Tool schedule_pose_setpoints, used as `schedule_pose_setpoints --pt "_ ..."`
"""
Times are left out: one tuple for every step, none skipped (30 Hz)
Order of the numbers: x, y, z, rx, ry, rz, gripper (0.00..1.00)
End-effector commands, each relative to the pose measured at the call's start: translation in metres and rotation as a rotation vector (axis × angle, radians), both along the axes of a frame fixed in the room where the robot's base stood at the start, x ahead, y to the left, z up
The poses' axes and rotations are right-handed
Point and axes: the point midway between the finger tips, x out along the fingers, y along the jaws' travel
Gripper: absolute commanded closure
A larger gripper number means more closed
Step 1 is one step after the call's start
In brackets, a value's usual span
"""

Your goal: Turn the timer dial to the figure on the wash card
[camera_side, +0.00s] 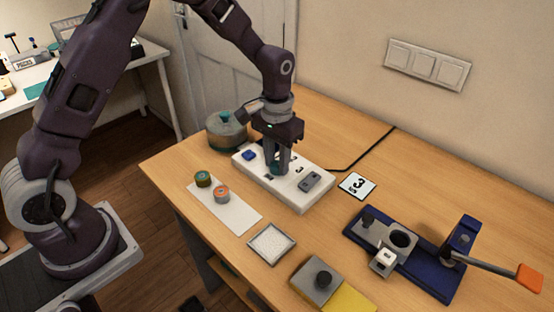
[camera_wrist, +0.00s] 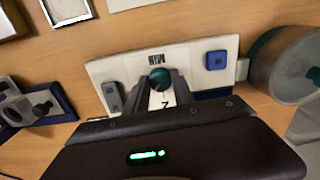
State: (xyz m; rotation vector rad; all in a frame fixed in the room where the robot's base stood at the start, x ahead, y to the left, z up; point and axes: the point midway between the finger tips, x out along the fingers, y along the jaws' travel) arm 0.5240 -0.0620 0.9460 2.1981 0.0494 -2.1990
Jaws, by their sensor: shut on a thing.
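The timer is a white panel (camera_side: 289,191) on the wooden table, also in the wrist view (camera_wrist: 122,66). Its teal round dial (camera_wrist: 160,78) sits between my fingertips. My gripper (camera_side: 277,170) points down over the panel and is shut on the dial, which is mostly hidden by the fingers in the side view. Dark printed marks show around the dial; one near the fingers looks like a 2, but the dial's pointer cannot be made out. The wash card (camera_side: 357,185) lies flat right of the panel and shows a large 3 with small print beside it.
The panel also has a blue button (camera_side: 249,155) and a grey switch (camera_side: 311,179). A round grey-green container (camera_side: 226,132) stands behind it. A white strip with two spools (camera_side: 236,213), a small tray (camera_side: 272,243) and a blue lever fixture (camera_side: 432,277) stand nearer. A black cable runs behind.

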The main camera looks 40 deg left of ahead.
Motion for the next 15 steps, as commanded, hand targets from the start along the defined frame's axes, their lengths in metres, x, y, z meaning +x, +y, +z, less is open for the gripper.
schedule_pose_setpoints --pt "0.0007 0.0002 0.0007 0.0 -0.002 -0.02 1.0" --pt "0.0007 0.0002 0.0007 0.0 -0.002 -0.035 1.0" --pt "0.0006 0.0002 0.0007 0.0 -0.002 -0.052 1.0" --pt "0.0006 0.0001 0.0007 0.0 -0.002 -0.064 1.0" --pt "0.0006 0.0 0.0008 0.0 -0.002 -0.075 1.0" --pt "0.0006 -0.0001 0.0008 0.0 -0.002 -0.087 1.0" --pt "0.0006 -0.0001 0.0008 0.0 -0.002 -0.095 1.0" --pt "0.0006 -0.0001 0.0008 0.0 -0.002 -0.102 1.0" --pt "0.0006 -0.0001 0.0008 -0.001 -0.002 -0.111 1.0" --pt "0.0006 -0.0001 0.0008 -0.001 -0.002 -0.116 1.0" --pt "0.0006 -0.0001 0.0008 -0.001 -0.002 -0.12 1.0" --pt "0.0006 0.0 0.0009 0.0 -0.002 -0.124 1.0" --pt "0.0006 0.0 0.0009 0.0 -0.002 -0.127 1.0" --pt "0.0006 0.0 0.0009 0.0 -0.002 -0.129 1.0" --pt "0.0006 0.0 0.0009 0.0 -0.002 -0.131 1.0"
